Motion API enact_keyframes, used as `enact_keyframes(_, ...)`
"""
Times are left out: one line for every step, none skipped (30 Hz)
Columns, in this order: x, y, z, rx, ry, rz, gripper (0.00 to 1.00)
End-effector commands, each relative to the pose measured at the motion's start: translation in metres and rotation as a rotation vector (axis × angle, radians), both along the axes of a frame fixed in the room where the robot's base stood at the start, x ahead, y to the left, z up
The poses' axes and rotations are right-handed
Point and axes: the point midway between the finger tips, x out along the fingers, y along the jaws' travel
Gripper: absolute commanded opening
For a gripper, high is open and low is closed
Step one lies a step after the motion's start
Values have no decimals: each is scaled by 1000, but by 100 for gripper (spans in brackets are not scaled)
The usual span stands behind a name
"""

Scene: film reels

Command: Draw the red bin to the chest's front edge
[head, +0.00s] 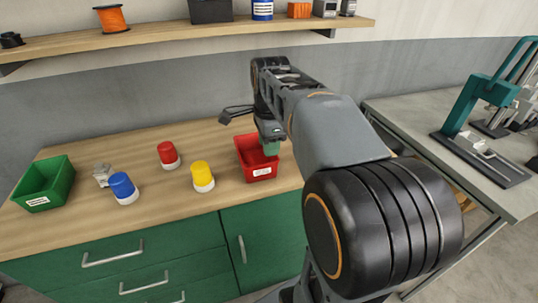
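The red bin (262,172) stands upright on the wooden top of the green chest (165,255), near the front edge, with a white label on its front wall. A strip of bare wood shows between the bin and the edge. My gripper (271,146) reaches down over the bin's back right part from behind. A small green piece at its tip shows inside or just above the bin; I cannot tell if it is a finger pad or a separate thing. Whether the fingers touch the bin or are parted is hidden.
Left of the bin stand a yellow-capped jar (202,175), a red-capped jar (168,154), a blue-capped jar (123,187), a small grey metal thing (103,174) and a green bin (43,185). A shelf (180,38) hangs above. A grey bench (440,125) with teal equipment is at right.

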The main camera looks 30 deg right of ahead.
Motion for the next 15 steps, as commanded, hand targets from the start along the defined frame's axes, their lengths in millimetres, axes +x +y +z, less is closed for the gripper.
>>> enact_keyframes(0, 0, 10, -1, -3, 0, 33)
enact_keyframes(-1, 0, 14, 0, -2, 0, 33)
enact_keyframes(-1, 0, 19, 0, -2, 0, 33)
enact_keyframes(-1, 0, 23, 0, -2, 0, 33)
enact_keyframes(-1, 0, 26, 0, -2, 0, 33)
enact_keyframes(-2, 0, 29, 0, -1, 0, 33)
enact_keyframes(-2, 0, 32, 0, -1, 0, 33)
enact_keyframes(-2, 0, 34, 0, -2, 0, 33)
enact_keyframes(-2, 0, 36, 0, -1, 0, 33)
enact_keyframes(-2, 0, 38, 0, 0, 0, 33)
enact_keyframes(-2, 0, 39, 0, 0, 0, 33)
enact_keyframes(-3, 0, 40, 0, 0, 0, 33)
enact_keyframes(-3, 0, 40, 0, 0, 0, 33)
enact_keyframes(-3, 0, 40, 0, 0, 0, 33)
enact_keyframes(-3, 0, 41, 0, 0, 0, 33)
